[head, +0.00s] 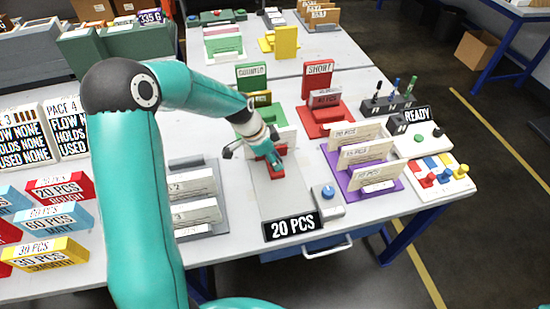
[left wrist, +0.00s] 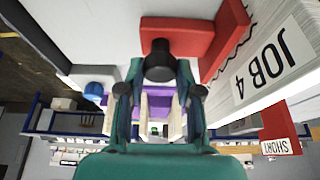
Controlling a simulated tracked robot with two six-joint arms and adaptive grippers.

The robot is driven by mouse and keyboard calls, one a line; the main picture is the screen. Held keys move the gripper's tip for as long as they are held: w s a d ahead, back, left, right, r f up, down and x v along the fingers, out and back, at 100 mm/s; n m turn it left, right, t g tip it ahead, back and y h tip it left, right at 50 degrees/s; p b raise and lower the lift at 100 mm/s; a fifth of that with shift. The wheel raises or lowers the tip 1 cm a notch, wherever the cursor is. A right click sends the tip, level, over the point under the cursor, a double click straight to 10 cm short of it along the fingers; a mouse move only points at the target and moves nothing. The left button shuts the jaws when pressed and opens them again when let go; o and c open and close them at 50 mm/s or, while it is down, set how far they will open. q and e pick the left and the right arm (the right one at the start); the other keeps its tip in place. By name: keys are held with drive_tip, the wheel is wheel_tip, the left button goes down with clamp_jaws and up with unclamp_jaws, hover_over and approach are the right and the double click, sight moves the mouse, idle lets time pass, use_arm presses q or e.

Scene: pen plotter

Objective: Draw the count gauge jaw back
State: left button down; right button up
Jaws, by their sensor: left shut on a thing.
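The count gauge's grey bed (head: 278,198) lies at the front middle of the table, with a black "20 PCS" display (head: 291,227) at its near end. The red jaw (head: 278,173) sits on the bed, partly hidden by my left gripper (head: 273,160). In the left wrist view the red jaw (left wrist: 200,36) has a black knob (left wrist: 158,60) between my left fingers (left wrist: 158,98). My left gripper is shut on that knob. A white "JOB 4" paper stack (left wrist: 275,62) stands beside the jaw; I cannot tell whether they touch. My right gripper is out of view.
A small box with a blue button (head: 328,196) stands right of the bed. A purple rack (head: 376,188) with cards is farther right, a grey card rack (head: 198,200) left. Red "SHORT" (head: 318,76) and green "COUNTED" (head: 251,75) stands are behind.

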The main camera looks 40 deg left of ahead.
use_arm(q)
drive_tip(key=shift+s+d+f+b, duration=0.1)
drive_tip(key=shift+s+d+b, duration=0.1)
drive_tip(key=shift+b, duration=0.15)
drive_tip(key=s+d+b, duration=0.1)
drive_tip(key=s+d, duration=0.1)
drive_tip(key=s+d+b, duration=0.1)
drive_tip(key=s+d, duration=0.1)
drive_tip(key=shift+d+b, duration=0.4)
drive_tip(key=c, duration=0.8)
unclamp_jaws()
drive_tip(key=shift+d, duration=0.1)
drive_tip(key=shift+o, duration=0.2)
drive_tip(key=shift+r, duration=0.2)
